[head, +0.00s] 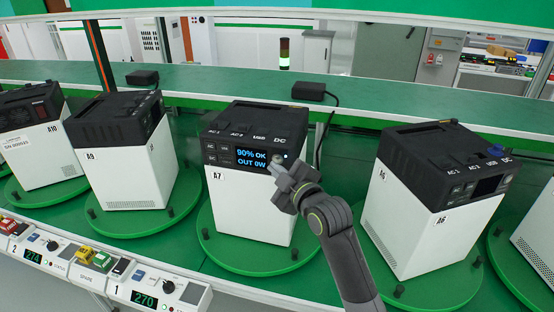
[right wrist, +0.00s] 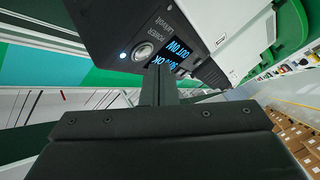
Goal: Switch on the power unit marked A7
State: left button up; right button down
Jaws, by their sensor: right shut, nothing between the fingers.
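The power unit marked A7 (head: 238,210) stands on a round green turntable, a white box with a black top. Its display (head: 251,159) is lit blue and reads "90% OK OUT 0W". My right gripper (head: 283,173) is shut and empty in front of the right part of its black front panel. In the right wrist view the shut fingers (right wrist: 160,82) are close to the round power button (right wrist: 145,51), with a small gap or light contact that I cannot tell apart. A small white light (right wrist: 122,55) glows beside the button. My left gripper is out of view.
Similar units A9 (head: 133,178) and A6 (head: 407,228) stand on turntables at either side. A control strip (head: 130,277) with switches and numeric readouts runs along the lower left. A green shelf (head: 220,84) with small black adapters lies behind the units.

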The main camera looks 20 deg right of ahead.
jog(key=s+a, duration=0.1)
jog(key=s, duration=0.1)
jog(key=s+a, duration=0.1)
jog(key=s, duration=0.1)
jog(key=shift+a, duration=0.4)
dwell(0.7)
